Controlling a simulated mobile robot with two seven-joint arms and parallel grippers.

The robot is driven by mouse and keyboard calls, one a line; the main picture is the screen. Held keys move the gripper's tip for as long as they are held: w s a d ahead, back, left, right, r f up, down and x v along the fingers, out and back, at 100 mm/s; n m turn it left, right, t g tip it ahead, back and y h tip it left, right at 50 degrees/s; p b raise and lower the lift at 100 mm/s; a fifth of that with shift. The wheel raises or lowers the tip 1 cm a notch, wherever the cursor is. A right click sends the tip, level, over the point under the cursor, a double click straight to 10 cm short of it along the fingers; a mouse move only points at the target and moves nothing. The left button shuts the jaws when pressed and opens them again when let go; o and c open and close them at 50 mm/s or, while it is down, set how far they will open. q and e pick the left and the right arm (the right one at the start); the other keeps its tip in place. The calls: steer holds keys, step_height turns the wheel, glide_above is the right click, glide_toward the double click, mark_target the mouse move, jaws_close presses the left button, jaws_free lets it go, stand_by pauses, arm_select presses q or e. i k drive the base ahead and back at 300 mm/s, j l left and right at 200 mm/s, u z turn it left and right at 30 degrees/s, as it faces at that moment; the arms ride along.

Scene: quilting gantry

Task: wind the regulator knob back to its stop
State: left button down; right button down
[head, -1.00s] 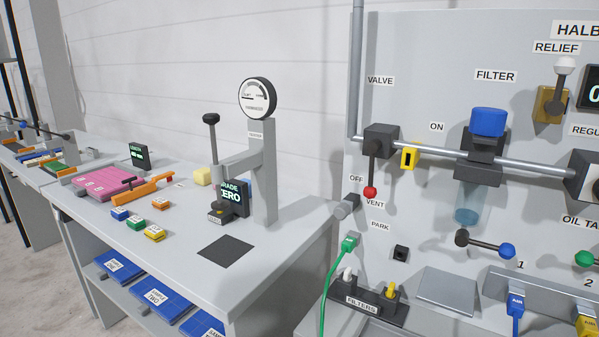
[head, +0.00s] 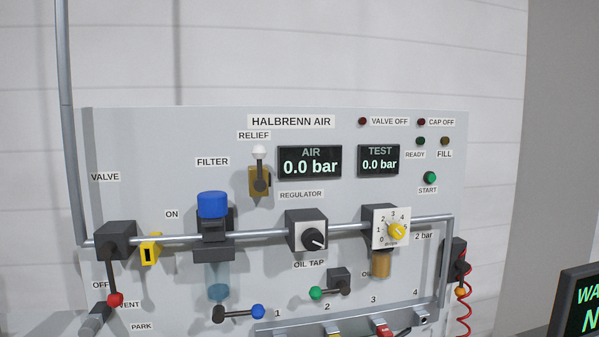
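The regulator knob (head: 314,239) is a round black knob with a white pointer line, on a white-faced dark block under the REGULATOR label. Its pointer aims to the lower right. No stop mark can be made out around it. The AIR display (head: 310,162) above it reads 0.0 bar, and the TEST display (head: 379,160) also reads 0.0 bar. Neither of my grippers shows in the head view.
Left of the knob are the red-tipped valve lever (head: 113,280), yellow tag (head: 150,250) and blue-capped filter (head: 212,205). A yellow dial knob (head: 397,231) sits to the right. The green-tipped oil tap lever (head: 325,291) is below. A dark screen (head: 582,302) stands at lower right.

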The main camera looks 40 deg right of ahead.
mark_target(312, 238)
steer(key=z, duration=1.5)
